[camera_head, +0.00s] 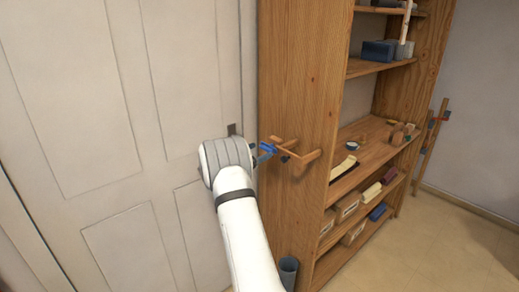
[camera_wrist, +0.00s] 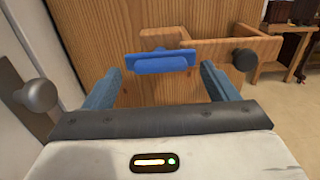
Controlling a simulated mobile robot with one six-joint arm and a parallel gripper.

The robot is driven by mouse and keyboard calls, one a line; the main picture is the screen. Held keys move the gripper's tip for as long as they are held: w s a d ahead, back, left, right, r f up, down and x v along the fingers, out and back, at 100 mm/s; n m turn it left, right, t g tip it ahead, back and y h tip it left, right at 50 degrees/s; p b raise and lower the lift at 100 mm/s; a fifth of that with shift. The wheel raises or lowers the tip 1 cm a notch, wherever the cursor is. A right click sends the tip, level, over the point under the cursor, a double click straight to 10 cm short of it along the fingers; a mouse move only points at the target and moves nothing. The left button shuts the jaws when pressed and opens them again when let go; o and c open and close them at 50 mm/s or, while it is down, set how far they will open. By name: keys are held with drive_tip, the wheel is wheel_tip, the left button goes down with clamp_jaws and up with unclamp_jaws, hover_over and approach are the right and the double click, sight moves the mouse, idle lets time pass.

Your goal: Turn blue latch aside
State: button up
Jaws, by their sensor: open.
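The blue latch (camera_wrist: 160,62) is a small bar on the wooden side panel of the shelf. In the wrist view it lies level, just beyond and between my fingers. In the head view the blue latch (camera_head: 266,149) shows at the right of my wrist. My gripper (camera_wrist: 160,77) is open, with one blue-grey finger on each side of the latch. I see no clear contact between the fingers and the latch. In the head view my wrist hides most of the gripper.
A wooden bracket (camera_wrist: 235,48) with a dark knob (camera_wrist: 244,60) stands out right of the latch. A door (camera_head: 110,120) with a round knob (camera_wrist: 38,95) is at the left. The shelf unit (camera_head: 300,80) holds boxes and small items. Open floor (camera_head: 460,240) lies at the right.

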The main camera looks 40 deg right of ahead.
drive_tip(key=shift+d, duration=0.9)
drive_tip(key=shift+c, duration=0.4)
